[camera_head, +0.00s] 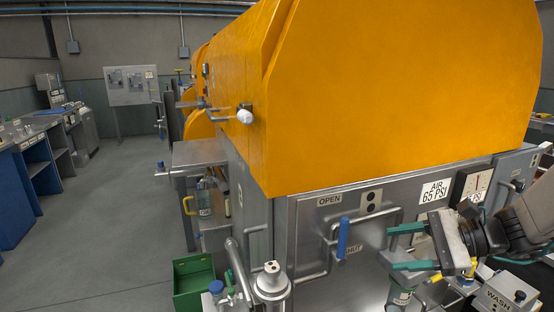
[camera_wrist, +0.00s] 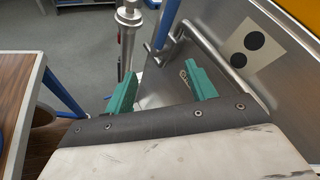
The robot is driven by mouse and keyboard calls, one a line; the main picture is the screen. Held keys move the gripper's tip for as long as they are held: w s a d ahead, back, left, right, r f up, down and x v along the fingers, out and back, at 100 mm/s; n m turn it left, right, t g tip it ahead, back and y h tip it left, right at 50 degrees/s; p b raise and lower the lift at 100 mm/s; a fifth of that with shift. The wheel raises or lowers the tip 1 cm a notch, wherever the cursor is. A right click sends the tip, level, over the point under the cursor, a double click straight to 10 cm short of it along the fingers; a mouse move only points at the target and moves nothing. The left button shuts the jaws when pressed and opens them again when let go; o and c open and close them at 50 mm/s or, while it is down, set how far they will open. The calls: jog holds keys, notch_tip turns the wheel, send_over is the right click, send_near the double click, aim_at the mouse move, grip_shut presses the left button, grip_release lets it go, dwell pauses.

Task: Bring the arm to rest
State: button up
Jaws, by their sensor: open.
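My gripper (camera_head: 402,247) has two green fingers and is at the lower right in the head view. Its fingers point left, in front of the steel cabinet (camera_head: 307,215) below the orange hood. In the wrist view my gripper (camera_wrist: 163,88) shows its two green fingers spread apart with nothing between them. The blue handle (camera_head: 342,238) on the cabinet front is to the left of my fingers, with a gap between them in the head view. The handle lies beside the OPEN and SHUT labels.
The orange hood (camera_head: 400,90) fills the upper middle. A WASH box (camera_head: 507,293) stands below my arm. A steel post (camera_head: 271,285) and a green bin (camera_head: 194,282) are at the lower middle. A wooden surface (camera_wrist: 22,90) is at the left in the wrist view. The floor (camera_head: 110,220) at left is clear.

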jog(key=s+a+r+n+g+h, duration=0.1)
jog(key=s+a+n+g+h, duration=0.15)
jog(key=s+n, duration=0.3)
jog(key=s+a+r+n+g+h, duration=0.1)
jog(key=s+a+n+g+h, duration=0.2)
jog(key=s, duration=0.4)
jog(key=s+d+r+n+t+h, duration=0.2)
jog(key=s+d+n+h, duration=0.4)
jog(key=n+h, duration=0.1)
jog(key=shift+d, duration=0.35)
jog(key=shift+s+t+h, duration=0.1)
jog(key=shift+t+h, duration=0.15)
jog(key=shift+c, duration=0.4)
